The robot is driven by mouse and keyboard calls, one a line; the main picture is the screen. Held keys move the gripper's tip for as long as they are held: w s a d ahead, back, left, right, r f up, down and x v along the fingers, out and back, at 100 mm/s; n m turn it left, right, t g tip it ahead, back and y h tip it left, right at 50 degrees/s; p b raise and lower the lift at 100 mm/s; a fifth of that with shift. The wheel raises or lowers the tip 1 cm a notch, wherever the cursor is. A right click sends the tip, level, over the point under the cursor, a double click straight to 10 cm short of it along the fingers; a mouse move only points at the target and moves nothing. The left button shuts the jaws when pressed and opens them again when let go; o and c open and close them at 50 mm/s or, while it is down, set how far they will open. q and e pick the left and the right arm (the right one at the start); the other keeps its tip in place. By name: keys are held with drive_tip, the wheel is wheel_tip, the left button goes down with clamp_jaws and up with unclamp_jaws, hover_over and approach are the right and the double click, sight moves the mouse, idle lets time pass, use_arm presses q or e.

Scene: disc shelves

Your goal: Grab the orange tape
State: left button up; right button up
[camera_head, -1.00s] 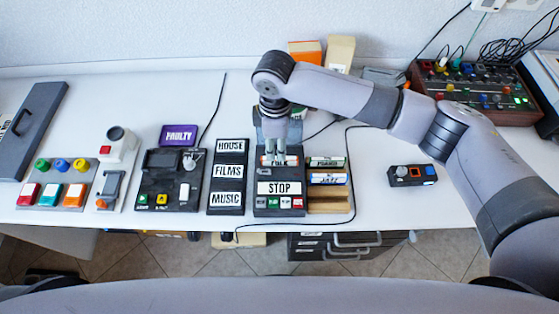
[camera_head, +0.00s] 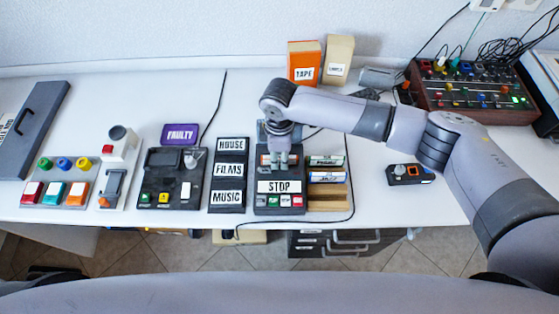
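My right gripper (camera_head: 278,160) points down at the slot of the dark player marked STOP (camera_head: 278,209). A light-labelled cartridge with orange-red ends (camera_head: 265,160) sits in that slot, with my fingers in front of its middle. I cannot tell whether the fingers touch it or are shut on it. An orange box labelled TAPE (camera_head: 304,57) stands upright at the back by the wall, clear of the gripper. My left gripper is not in view.
A cream box (camera_head: 338,58) stands beside the orange one. A wooden rack (camera_head: 328,203) with labelled cartridges is right of the player. The HOUSE, FILMS and MUSIC panel (camera_head: 229,184) is left of it. A cabled control box (camera_head: 470,92) is at the back right.

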clamp_jaws()
drive_tip(key=shift+r, duration=0.1)
idle(0.3)
